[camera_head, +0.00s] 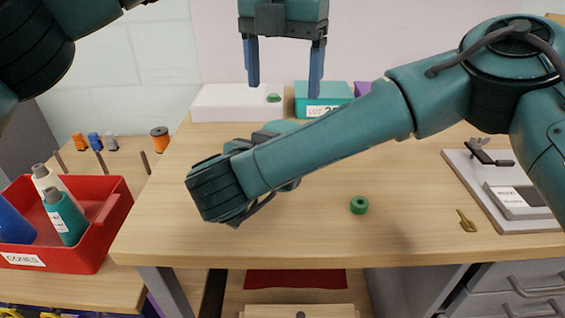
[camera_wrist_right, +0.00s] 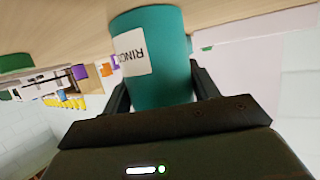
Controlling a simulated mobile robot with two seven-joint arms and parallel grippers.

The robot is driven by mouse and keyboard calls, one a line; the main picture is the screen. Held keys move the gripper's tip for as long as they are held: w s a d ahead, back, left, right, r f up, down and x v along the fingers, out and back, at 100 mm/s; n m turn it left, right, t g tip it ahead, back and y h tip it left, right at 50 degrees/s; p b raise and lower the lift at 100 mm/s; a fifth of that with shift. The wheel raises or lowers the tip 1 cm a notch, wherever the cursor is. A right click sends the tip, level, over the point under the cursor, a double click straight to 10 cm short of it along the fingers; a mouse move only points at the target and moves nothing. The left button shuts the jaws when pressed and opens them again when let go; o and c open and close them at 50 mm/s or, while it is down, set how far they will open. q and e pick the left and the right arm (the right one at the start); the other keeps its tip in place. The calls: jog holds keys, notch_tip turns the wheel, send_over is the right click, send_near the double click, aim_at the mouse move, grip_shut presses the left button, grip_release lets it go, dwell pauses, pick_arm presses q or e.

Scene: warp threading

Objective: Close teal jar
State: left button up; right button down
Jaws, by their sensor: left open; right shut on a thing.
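The teal jar (camera_wrist_right: 175,60), with a white label, is between the fingers of my right gripper (camera_wrist_right: 160,78), which is shut on it. Its mouth is not clearly visible, and I cannot tell whether it touches the table. In the head view my right forearm hides most of that gripper and the jar. My left gripper (camera_head: 285,91) is open and empty, fingers pointing down, in front of the back wall. A small green ring-shaped piece (camera_head: 359,205) lies on the table. Another small green piece (camera_head: 273,98) shows at the white box; I cannot tell whether either is a lid.
A white box (camera_head: 225,103) and a teal labelled box (camera_head: 323,92) stand at the table's back. A red bin (camera_head: 108,212) with cones is at the left. A brass piece (camera_head: 466,221) and a grey device (camera_head: 518,201) are at the right.

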pick_arm(q)
jog(key=shift+r+n, duration=0.2)
jog(key=shift+n, duration=0.3)
jog(key=shift+f, duration=4.05)
jog(key=shift+c, duration=0.6)
jog(key=c, duration=0.9)
jog(key=m, duration=0.5)
jog(key=o, duration=1.1)
